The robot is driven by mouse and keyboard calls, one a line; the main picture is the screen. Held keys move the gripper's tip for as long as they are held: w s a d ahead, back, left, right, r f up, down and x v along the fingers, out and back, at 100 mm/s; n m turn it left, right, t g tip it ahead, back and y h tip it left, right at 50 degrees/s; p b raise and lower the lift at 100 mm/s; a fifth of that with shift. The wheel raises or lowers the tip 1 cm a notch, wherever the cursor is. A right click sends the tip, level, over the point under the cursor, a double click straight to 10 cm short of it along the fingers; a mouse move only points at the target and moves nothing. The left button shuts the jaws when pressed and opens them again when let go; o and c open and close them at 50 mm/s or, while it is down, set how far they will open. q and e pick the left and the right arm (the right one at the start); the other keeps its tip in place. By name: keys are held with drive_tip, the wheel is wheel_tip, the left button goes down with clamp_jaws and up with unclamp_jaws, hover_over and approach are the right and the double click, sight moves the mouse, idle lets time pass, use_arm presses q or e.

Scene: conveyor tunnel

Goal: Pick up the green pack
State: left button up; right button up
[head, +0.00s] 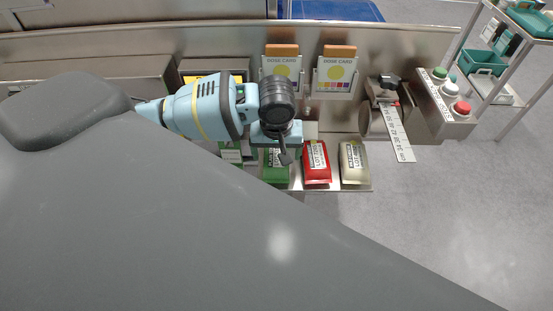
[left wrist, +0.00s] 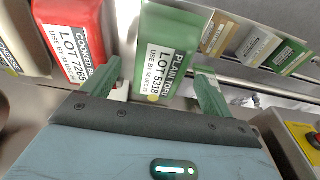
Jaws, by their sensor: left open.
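The green pack (head: 276,173) lies on the metal shelf, left of the red pack, partly covered by my left arm in the head view. In the left wrist view the green pack (left wrist: 166,28) carries a white label reading LOT 5318. My left gripper (head: 284,156) is above it, pointing down. In the left wrist view the open fingers of my left gripper (left wrist: 163,86) appear on either side of the pack's near end. I cannot tell whether they touch it. My right gripper is not in view.
A red pack (head: 317,162) lies close beside the green one, with a cream pack (head: 354,163) further right. Two dose cards (head: 334,75) stand behind. A tape dispenser with a numbered strip (head: 402,140) and a button box (head: 448,94) are at the right.

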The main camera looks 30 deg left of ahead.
use_arm(q)
drive_tip(key=shift+w+a+f, duration=0.1)
drive_tip(key=shift+f, duration=0.55)
drive_tip(key=shift+w+a+f, duration=0.1)
drive_tip(key=shift+f, duration=0.55)
drive_tip(key=shift+c, duration=0.4)
drive_tip(key=c, duration=1.3)
drive_tip(key=shift+r, duration=0.1)
drive_tip(key=shift+w+r, duration=0.1)
drive_tip(key=shift+r, duration=0.45)
wheel_tip(320, 180, up, 3)
drive_tip(key=shift+f, duration=0.15)
drive_tip(key=s+a, duration=0.1)
drive_tip(key=s, duration=0.4)
drive_tip(key=s+a, duration=0.1)
drive_tip(key=s, duration=0.4)
drive_tip(key=s+a+r, duration=0.1)
drive_tip(key=s, duration=0.4)
drive_tip(key=shift+s+a, duration=0.25)
drive_tip(key=shift+s, duration=0.15)
